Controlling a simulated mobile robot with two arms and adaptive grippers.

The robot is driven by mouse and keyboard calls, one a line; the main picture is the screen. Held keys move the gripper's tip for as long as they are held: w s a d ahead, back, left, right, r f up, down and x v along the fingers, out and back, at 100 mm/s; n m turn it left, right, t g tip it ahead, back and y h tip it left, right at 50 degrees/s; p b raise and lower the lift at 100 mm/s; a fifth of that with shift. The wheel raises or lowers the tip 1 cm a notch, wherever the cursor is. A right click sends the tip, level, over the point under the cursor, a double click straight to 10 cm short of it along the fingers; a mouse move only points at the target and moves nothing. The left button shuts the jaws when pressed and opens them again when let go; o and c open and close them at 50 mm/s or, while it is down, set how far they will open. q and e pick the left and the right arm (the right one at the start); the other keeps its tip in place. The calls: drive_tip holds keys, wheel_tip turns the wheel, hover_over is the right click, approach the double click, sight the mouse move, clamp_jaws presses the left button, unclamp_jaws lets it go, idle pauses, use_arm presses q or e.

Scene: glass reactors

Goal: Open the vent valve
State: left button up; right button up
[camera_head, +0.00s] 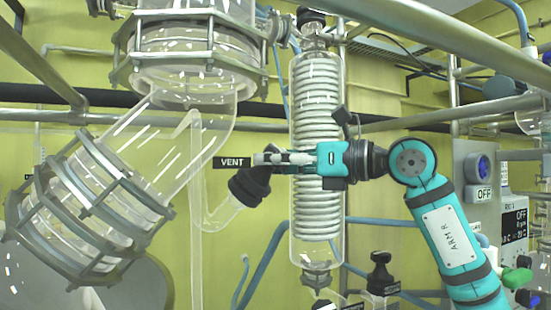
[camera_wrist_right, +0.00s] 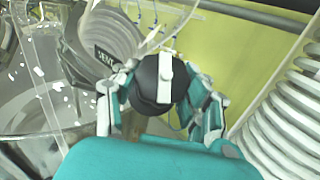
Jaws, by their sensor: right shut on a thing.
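The vent valve is a black round knob (camera_head: 249,186) on a slanted glass side branch, just below the black VENT label (camera_head: 232,162). My right gripper (camera_head: 264,160), on the teal arm marked ARM R, reaches in from the right in front of the coil condenser. In the right wrist view, the black knob (camera_wrist_right: 152,82) with a white bar on top sits between the fingers of my right gripper (camera_wrist_right: 158,98), which are shut on it. The fingers partly hide the knob's sides. My left gripper is not in view.
A glass condenser with a white coil (camera_head: 316,215) stands right behind my right gripper. A large flanged glass elbow (camera_head: 190,135) is at left. Metal rails (camera_head: 440,35) cross above. A black-knobbed valve (camera_head: 380,272) stands lower right, near a control panel (camera_head: 483,180).

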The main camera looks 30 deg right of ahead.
drive_tip(key=n+g+y, duration=0.1)
drive_tip(key=n+y+p, duration=0.1)
drive_tip(key=n, duration=0.1)
drive_tip(key=n+g+p, duration=0.1)
drive_tip(key=shift+r+n+g+y, duration=0.25)
drive_tip(key=shift+n+g+y, duration=0.05)
drive_tip(key=shift+n+y, duration=0.1)
drive_tip(key=shift+f+n+g+y+p, duration=0.1)
drive_tip(key=shift+n+g+y+p, duration=0.4)
drive_tip(key=shift+n+g+p, duration=0.55)
drive_tip(key=shift+n+t, duration=0.25)
drive_tip(key=o, duration=1.2)
drive_tip(key=shift+f, duration=0.1)
drive_tip(key=shift+d, duration=0.1)
drive_tip(key=v, duration=1.2)
